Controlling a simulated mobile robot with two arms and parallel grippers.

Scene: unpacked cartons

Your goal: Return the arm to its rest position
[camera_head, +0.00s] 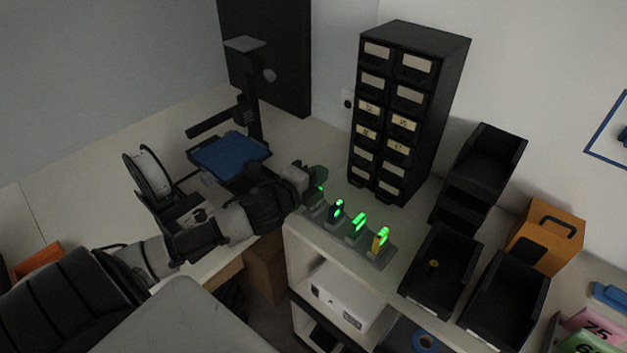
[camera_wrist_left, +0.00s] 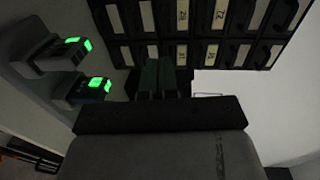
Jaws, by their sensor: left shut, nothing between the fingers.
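My left arm comes in from the lower left of the head view. Its gripper (camera_head: 318,174) is at the left end of a row of green-lit devices on a grey strip (camera_head: 371,254). In the left wrist view the two dark green fingers (camera_wrist_left: 158,77) are together with nothing between them. They point toward the black drawer cabinet (camera_head: 405,110). The cabinet also fills the top of the wrist view (camera_wrist_left: 205,22). Two lit devices (camera_wrist_left: 90,87) show left of the fingers there. In the head view the gripper hides part of the strip's left end. My right gripper is not in view.
A 3D printer (camera_head: 230,155) and a white spool (camera_head: 148,173) stand behind my left arm. Black bins (camera_head: 440,270) and an orange case (camera_head: 545,236) stand to the right. A white box (camera_head: 340,296) sits on the shelf below.

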